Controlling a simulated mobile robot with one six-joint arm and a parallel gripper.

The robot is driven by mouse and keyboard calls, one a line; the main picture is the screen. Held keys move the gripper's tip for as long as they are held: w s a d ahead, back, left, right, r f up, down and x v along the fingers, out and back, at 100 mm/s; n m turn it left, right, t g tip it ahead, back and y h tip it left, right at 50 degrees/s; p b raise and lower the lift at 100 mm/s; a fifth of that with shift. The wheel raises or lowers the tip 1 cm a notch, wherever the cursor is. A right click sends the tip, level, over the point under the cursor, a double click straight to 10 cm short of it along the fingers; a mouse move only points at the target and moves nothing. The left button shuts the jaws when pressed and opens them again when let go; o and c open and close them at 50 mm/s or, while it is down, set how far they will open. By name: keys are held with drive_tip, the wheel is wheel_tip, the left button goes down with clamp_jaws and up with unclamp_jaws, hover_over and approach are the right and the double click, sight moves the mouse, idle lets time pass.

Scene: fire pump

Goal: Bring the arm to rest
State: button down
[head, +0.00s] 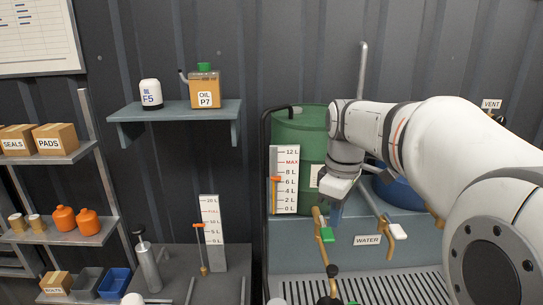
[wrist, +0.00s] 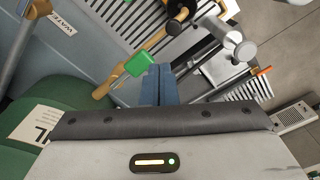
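My gripper (head: 336,213) hangs from my white arm, which reaches in from the right in the head view. Its blue-grey fingers point down, just right of a brass tap with a green handle (head: 327,235). In the wrist view the two fingers (wrist: 159,86) lie side by side with no gap that I can see and nothing between them. The green tap handle (wrist: 142,64) shows close to the left of the fingers there; I cannot tell whether they touch.
A green drum (head: 298,128) with a level gauge (head: 284,180) stands behind the gripper. A white-handled tap (head: 397,231) is to the right, above a slatted grate (head: 385,288). A wall shelf (head: 175,115) and a rack (head: 60,157) with boxes stand left.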

drive_tip(key=s+f+m+t, duration=0.1)
drive_tip(key=s+f+m, duration=0.4)
drive_tip(key=s, duration=0.3)
drive_tip(key=s+f+m+t+b, duration=0.1)
drive_tip(key=s+f+m+t, duration=0.1)
drive_tip(key=s+f+m, duration=0.3)
drive_tip(key=s, duration=0.3)
drive_tip(key=shift+s+a+m, duration=0.25)
drive_tip(key=shift+s+m, duration=0.05)
drive_tip(key=shift+m, duration=0.1)
drive_tip(key=shift+s, duration=0.1)
idle(0.6)
